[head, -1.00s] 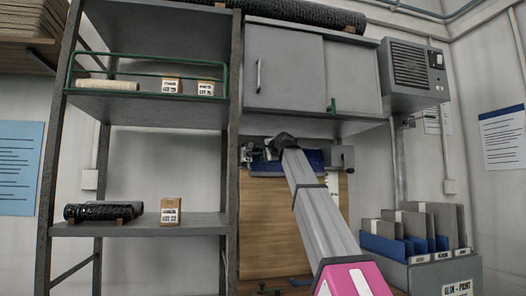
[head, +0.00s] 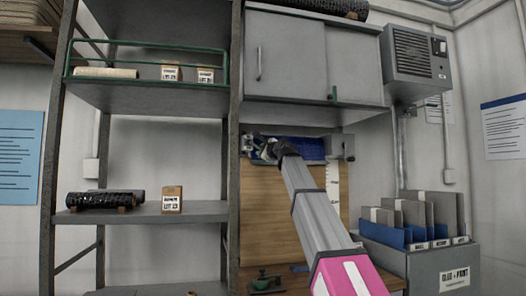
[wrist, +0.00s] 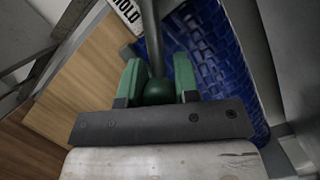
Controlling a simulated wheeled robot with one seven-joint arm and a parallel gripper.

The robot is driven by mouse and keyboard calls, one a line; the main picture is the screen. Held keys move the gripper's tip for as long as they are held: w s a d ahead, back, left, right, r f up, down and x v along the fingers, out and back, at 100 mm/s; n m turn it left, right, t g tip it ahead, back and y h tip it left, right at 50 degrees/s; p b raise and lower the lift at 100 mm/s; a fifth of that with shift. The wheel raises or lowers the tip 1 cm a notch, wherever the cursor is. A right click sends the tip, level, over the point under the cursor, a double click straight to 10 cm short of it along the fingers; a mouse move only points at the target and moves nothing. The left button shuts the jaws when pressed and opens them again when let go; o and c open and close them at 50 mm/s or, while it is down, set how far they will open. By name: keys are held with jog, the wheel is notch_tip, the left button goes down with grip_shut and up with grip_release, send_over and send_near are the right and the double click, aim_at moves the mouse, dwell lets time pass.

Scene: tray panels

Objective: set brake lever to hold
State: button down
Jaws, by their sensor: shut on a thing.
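The brake lever (wrist: 153,40) is a grey rod with a round green knob (wrist: 159,91) in the wrist view. My gripper (wrist: 158,82) has green fingers, one on each side of the knob, and is shut on it. A white label reading HOLD (wrist: 127,14) shows at the top, left of the rod. In the head view my gripper (head: 266,150) is at the blue-fronted unit under the grey cabinet; my arm hides most of the lever there.
A blue textured surface (wrist: 207,60) lies right of the lever, and a wooden panel (head: 262,215) is below it. The grey cabinet (head: 300,60) hangs just above my gripper. A metal shelf rack (head: 195,212) stands to the left, and a file bin (head: 440,265) to the right.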

jog(key=shift+f, duration=0.1)
dwell(0.3)
jog(key=c, duration=0.8)
grip_release()
jog(key=shift+c, duration=0.2)
jog(key=shift+s, duration=0.15)
jog(key=v, duration=1)
jog(key=shift+s+d, duration=0.2)
jog(key=shift+d, duration=0.05)
